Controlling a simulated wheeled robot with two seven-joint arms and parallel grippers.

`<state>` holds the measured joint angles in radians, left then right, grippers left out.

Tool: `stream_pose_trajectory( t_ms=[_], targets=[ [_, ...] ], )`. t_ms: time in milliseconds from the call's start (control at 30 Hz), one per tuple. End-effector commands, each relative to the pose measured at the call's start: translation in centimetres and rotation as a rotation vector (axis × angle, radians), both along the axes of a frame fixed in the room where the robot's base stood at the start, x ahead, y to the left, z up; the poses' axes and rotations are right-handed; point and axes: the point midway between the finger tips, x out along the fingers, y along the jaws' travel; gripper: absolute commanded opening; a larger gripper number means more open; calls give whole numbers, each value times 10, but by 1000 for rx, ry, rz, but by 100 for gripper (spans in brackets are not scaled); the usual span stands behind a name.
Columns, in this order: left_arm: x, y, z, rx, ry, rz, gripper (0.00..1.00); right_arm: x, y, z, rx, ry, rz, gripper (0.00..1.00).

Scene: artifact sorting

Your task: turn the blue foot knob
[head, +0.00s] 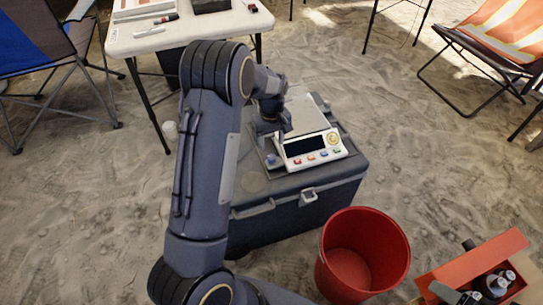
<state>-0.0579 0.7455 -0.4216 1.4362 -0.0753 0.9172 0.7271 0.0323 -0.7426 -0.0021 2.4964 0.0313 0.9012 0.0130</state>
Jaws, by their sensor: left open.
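A white digital scale (312,147) with a dark display and several coloured buttons sits on a dark cooler box (290,205). A small blue foot knob (272,160) shows at the scale's front left corner, low beside its body. My left gripper (271,140) points down at the scale's left edge, just above and behind the blue knob. It is open, and its fingers are small and partly merged with the dark arm, so I cannot tell whether they touch the knob. My left arm hides the left part of the cooler. My right gripper is not in view.
A red bucket (362,255) stands on the sand in front of the cooler. An orange toolbox (470,270) with bottles is at lower right. A white table (185,30) stands behind. Folding chairs are at left (45,45) and right (500,40). Sand right of the cooler is clear.

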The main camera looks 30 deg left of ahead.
Motion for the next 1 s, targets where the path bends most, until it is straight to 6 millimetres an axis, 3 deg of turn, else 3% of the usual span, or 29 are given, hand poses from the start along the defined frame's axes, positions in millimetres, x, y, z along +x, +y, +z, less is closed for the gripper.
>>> stream_pose_trajectory(
  t_ms=[100,333,767,1000],
  targets=[
    [-1,0,-23,-2,4,-1,49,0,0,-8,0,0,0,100],
    [-1,0,-56,-2,3,-2,49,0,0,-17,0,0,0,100],
    [-1,-1,-66,-3,0,-3,49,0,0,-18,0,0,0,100],
    [-1,-1,-66,-2,0,-3,17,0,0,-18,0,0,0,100]
  ],
)
